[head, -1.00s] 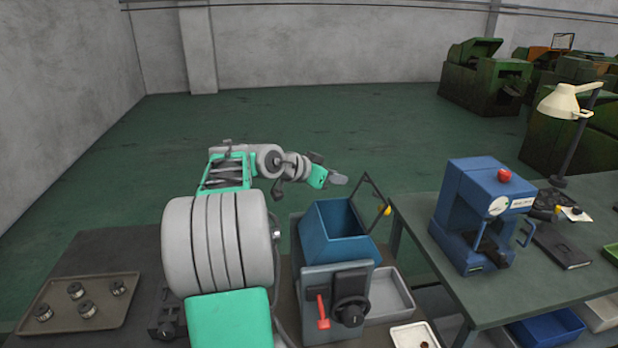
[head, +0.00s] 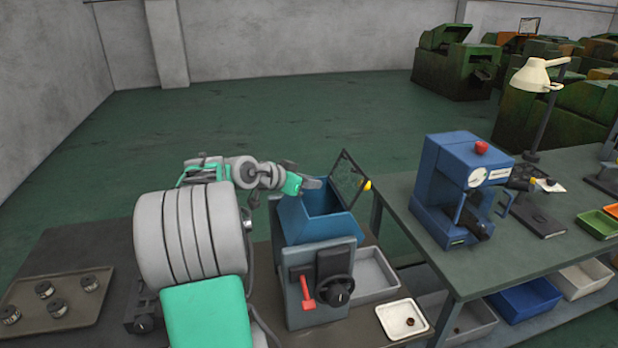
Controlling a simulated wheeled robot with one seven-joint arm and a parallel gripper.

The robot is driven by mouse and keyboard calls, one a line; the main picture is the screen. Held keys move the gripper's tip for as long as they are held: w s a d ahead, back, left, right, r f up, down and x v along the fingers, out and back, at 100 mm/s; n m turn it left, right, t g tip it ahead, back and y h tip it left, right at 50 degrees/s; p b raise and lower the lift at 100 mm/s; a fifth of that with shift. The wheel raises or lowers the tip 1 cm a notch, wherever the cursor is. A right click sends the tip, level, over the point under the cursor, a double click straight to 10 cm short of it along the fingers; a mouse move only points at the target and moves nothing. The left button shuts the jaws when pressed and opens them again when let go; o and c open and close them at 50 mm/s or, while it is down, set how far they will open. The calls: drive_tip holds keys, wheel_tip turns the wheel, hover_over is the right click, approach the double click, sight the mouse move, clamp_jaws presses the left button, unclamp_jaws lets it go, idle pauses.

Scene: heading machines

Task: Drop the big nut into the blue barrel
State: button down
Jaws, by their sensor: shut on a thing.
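The blue barrel (head: 322,229) is an open-topped blue box on a grey machine, near the middle of the head view. Its framed mesh lid (head: 347,181) stands raised at the right. My gripper (head: 313,184) reaches in from the left, with its grey fingers at the barrel's open mouth. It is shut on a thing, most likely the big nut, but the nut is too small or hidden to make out. I cannot tell how far the fingers are above the opening.
A tray (head: 70,325) with several metal parts lies at left. A white dish (head: 388,318) holds a small brown ring. A grey bin (head: 372,281) stands beside the barrel machine. A blue press (head: 455,180) stands on the right workbench (head: 400,190).

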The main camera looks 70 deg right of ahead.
drive_tip(key=shift+f, duration=0.25)
drive_tip(key=c, duration=1.2)
unclamp_jaws()
drive_tip(key=b+v, duration=0.2)
drive_tip(key=v, duration=0.6)
drive_tip(key=shift+f, duration=0.1)
